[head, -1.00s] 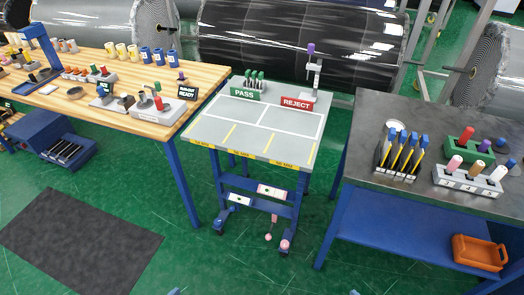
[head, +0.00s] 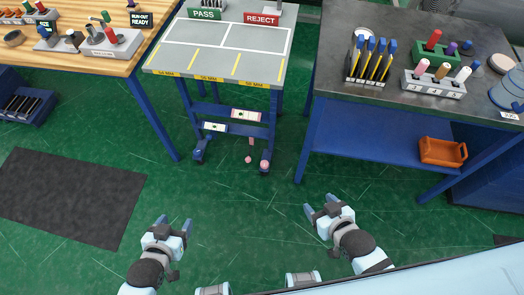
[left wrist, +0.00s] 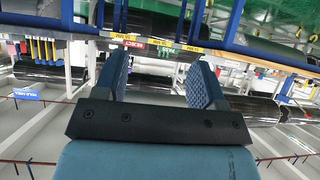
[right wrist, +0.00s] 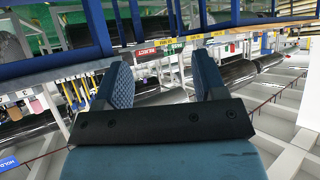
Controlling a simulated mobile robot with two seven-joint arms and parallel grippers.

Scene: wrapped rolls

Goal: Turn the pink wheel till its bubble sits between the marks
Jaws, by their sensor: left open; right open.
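The small cart (head: 222,60) stands ahead in the head view. A pink round part (head: 265,164) sits at the foot of its right leg, and a smaller pink knob (head: 248,159) hangs just left of it; I cannot tell which is the wheel. A pink-edged level (head: 246,115) and a whiter level (head: 215,127) sit on the cart's lower bars; their bubbles and marks are too small to read. My left gripper (head: 174,223) and right gripper (head: 320,204) are open and empty, nearer than the cart and apart from it.
A wooden bench (head: 75,67) stands left and a dark metal table (head: 335,75) right, with an orange bin (head: 442,151) on its lower shelf. A black mat (head: 65,195) lies at left. Green floor between my grippers and the cart is clear.

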